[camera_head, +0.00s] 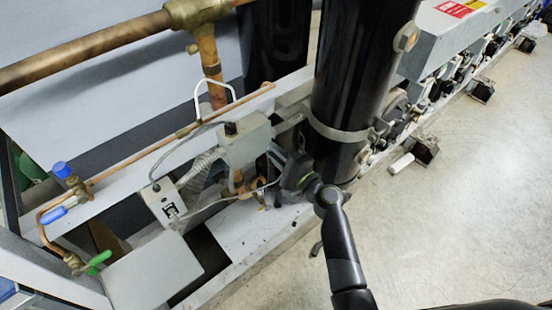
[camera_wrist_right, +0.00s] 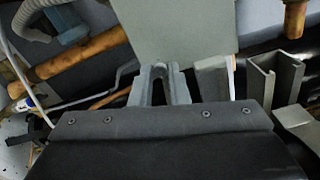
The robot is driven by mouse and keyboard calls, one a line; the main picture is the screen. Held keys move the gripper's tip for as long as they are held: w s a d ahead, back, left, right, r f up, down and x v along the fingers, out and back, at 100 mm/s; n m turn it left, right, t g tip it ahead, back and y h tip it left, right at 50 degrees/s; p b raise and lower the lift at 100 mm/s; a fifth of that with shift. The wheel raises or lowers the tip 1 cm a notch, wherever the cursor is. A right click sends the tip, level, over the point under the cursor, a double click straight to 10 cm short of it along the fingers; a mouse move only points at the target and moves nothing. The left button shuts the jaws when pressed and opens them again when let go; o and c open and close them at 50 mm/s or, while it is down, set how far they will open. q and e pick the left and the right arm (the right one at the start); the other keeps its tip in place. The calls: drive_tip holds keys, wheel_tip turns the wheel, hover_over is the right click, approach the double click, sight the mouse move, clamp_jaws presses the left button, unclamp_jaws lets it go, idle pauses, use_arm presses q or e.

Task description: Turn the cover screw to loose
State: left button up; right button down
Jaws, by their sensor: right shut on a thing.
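A grey box with a flat cover (camera_head: 245,142) is mounted on the rack's frame, left of the black cylinder. Its cover (camera_wrist_right: 180,30) fills the upper middle of the right wrist view. My right gripper (camera_head: 272,156) reaches the box's right side from the lower right. In the right wrist view its two fingers (camera_wrist_right: 160,72) are close together at the cover's lower edge. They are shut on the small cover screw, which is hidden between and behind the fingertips. My left gripper is not in view.
The black cylinder (camera_head: 355,80) stands close right of my right gripper. Copper pipes (camera_head: 170,138), a second grey box (camera_head: 167,201) and a corrugated hose (camera_head: 200,168) crowd the left. Valves with blue (camera_head: 62,170) and green handles stand further left. Open floor (camera_head: 450,220) lies at the right.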

drive_tip(key=shift+f+n+b, duration=0.1)
drive_tip(key=shift+n+b, duration=0.35)
drive_tip(key=shift+n, duration=0.15)
drive_tip(key=c, duration=1.4)
unclamp_jaws()
drive_tip(key=b+v, duration=0.3)
drive_tip(key=v, duration=1.4)
drive_tip(key=shift+s+d+b, duration=0.1)
drive_tip(key=shift+s+b, duration=0.1)
drive_tip(key=shift+b, duration=0.1)
